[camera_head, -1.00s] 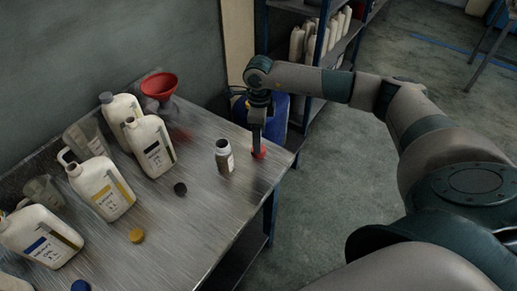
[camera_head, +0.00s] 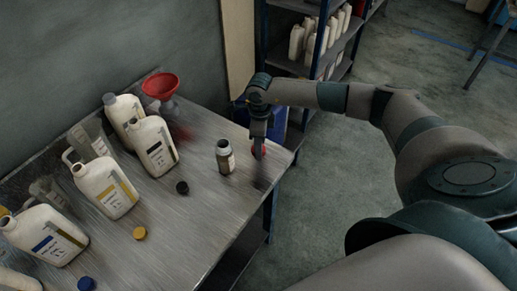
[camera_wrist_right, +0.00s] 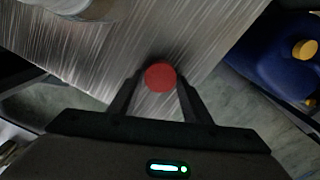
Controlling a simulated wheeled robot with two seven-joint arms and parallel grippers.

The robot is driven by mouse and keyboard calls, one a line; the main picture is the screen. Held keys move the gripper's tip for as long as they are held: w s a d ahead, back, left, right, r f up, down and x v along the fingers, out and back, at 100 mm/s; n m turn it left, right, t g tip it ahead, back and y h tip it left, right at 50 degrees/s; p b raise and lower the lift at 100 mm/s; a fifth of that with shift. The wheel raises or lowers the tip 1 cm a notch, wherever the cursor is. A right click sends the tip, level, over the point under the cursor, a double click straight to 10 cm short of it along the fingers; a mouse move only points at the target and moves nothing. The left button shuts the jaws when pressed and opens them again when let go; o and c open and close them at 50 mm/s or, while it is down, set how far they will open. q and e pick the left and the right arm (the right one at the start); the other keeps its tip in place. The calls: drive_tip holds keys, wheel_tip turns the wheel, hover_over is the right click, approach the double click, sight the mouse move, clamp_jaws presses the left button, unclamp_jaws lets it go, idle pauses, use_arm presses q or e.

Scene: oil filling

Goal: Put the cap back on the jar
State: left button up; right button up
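The jar (camera_head: 225,157) is a small dark jar with a pale rim, standing upright and uncapped near the table's right edge. A round red cap (camera_wrist_right: 160,77) shows between the fingertips of my right gripper (camera_wrist_right: 160,84) in the right wrist view. The same cap shows in the head view (camera_head: 259,151), right of the jar, partly hidden by the gripper. The fingers straddle the cap closely; I cannot tell whether they press on it, nor whether it touches the table. My left gripper is not in view.
White jugs (camera_head: 105,186) line the left of the table (camera_head: 190,235). A red funnel (camera_head: 160,86) stands behind. Black (camera_head: 182,187), yellow (camera_head: 139,233) and blue (camera_head: 86,284) caps lie in front. A blue drum (camera_wrist_right: 285,55) and a shelf stand beyond the right edge.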

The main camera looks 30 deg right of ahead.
drive_tip(key=c, duration=0.6)
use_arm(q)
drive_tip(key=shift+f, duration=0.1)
use_arm(e)
drive_tip(key=shift+r, duration=0.15)
drive_tip(key=shift+r+b, duration=0.5)
wheel_tip(320, 180, up, 2)
drive_tip(key=shift+r+b, duration=0.15)
drive_tip(key=shift+b, duration=0.55)
use_arm(q)
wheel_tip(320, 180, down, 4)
drive_tip(key=b, duration=0.2)
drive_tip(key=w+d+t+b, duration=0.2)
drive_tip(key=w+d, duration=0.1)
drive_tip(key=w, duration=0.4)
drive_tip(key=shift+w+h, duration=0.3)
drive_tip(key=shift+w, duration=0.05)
use_arm(e)
drive_tip(key=s+d+r, duration=0.1)
drive_tip(key=s+r, duration=0.1)
drive_tip(key=s, duration=0.1)
drive_tip(key=s+d+r, duration=0.2)
drive_tip(key=s+r, duration=0.1)
drive_tip(key=s, duration=0.1)
drive_tip(key=s+d+r, duration=0.2)
drive_tip(key=s, duration=0.1)
drive_tip(key=shift+s+r, duration=0.25)
